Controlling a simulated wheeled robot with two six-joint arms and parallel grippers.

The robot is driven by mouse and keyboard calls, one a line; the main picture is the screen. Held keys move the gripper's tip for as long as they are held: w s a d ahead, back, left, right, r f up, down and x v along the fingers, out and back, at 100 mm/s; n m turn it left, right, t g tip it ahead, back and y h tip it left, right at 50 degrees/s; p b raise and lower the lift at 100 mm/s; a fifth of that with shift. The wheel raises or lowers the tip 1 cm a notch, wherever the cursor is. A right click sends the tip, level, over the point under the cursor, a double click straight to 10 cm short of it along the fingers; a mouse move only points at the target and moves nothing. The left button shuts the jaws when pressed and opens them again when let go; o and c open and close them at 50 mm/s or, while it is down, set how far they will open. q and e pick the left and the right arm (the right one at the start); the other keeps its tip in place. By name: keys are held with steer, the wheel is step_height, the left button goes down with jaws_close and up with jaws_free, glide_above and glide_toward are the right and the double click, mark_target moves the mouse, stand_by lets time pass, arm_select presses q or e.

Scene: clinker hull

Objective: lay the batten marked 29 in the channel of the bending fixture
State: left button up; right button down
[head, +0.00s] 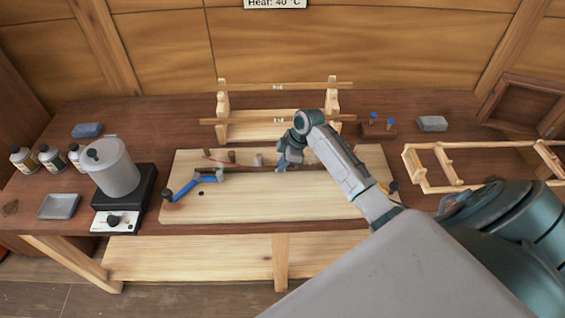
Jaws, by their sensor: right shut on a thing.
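The bending fixture (260,207) is a pale board on the bench with several short pegs along its back part. A thin dark strip, seemingly a batten (240,167), runs along the pegs toward my right gripper (284,162). My right gripper is shut on it, low over the board; its number cannot be read. My arm hides the fixture's right part, and I cannot tell whether the strip lies in the channel. Two pale battens lie across the wooden rack (222,105) behind: an upper batten (310,86) and a lower batten (235,121), both with small unreadable labels. My left gripper is out of view.
A blue-handled clamp (207,178) lies on the board's left part. Left of it a grey pot (112,170) stands on a hot plate (118,219), near several bottles and a grey tray (58,206). A pale wooden frame (430,188) stands at the right.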

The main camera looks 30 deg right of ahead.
steer(key=c, duration=1.5)
jaws_free()
steer(key=shift+f, duration=0.1)
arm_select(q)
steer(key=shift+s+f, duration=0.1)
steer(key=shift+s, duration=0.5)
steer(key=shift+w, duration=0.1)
